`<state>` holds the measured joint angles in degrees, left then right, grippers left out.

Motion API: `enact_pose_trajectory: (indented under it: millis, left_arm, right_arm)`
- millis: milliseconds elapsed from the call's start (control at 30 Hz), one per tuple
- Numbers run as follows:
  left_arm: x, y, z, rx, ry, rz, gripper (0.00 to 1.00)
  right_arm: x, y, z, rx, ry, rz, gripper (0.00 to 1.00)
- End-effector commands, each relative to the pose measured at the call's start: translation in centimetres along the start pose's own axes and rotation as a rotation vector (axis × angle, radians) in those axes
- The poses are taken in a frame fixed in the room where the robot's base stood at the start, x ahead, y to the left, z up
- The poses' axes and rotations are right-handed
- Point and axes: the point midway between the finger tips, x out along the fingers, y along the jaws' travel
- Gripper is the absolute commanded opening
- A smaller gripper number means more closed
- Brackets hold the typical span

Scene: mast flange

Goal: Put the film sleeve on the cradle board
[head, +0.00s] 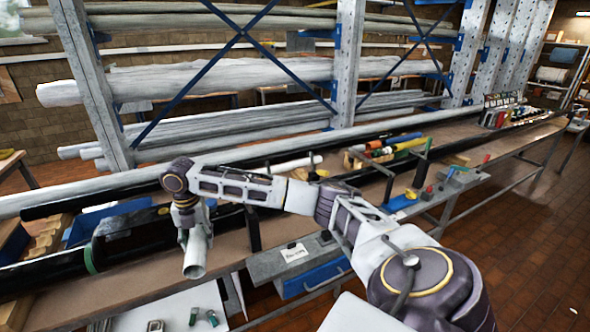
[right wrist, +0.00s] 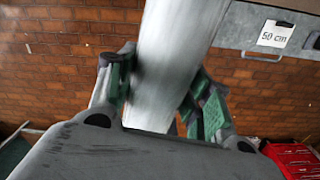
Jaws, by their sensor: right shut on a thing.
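My right gripper (head: 192,238) is shut around a pale grey-white tube, which looks like the film sleeve (head: 195,262). The sleeve hangs tilted, with its open lower end toward the camera, in front of the bench edge. In the right wrist view the sleeve (right wrist: 175,55) runs between the two green-padded fingers (right wrist: 160,95). I cannot tell for sure which thing is the cradle board; wooden blocks (head: 355,160) holding coloured rolls stand on the bench at centre right, and other wooden blocks (head: 45,238) lie at the left. My left gripper is not in view.
Long black pipes (head: 60,265) lie along the bench. A grey box with a label (head: 295,253) and a blue drawer (head: 315,278) hang at its front. A white surface (head: 170,308) with small green items is at lower left. Racks of long pipes (head: 220,80) stand behind.

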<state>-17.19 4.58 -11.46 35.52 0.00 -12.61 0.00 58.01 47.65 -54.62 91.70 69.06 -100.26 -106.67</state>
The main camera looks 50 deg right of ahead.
Motion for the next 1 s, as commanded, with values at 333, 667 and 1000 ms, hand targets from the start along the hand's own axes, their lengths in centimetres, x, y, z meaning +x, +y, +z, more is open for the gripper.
enact_pose_trajectory:
  millis: [333,667,1000]
  left_arm:
    - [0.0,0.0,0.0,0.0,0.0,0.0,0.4]
    - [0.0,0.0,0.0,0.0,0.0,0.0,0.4]
    - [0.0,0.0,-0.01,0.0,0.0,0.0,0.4]
  right_arm:
    - [-0.01,-0.02,0.0,-0.135,0.0,0.0,0.26]
    - [0.0,-0.02,0.0,-0.2,0.001,0.0,0.26]
    - [-0.01,-0.02,0.0,-0.21,0.001,0.001,0.26]
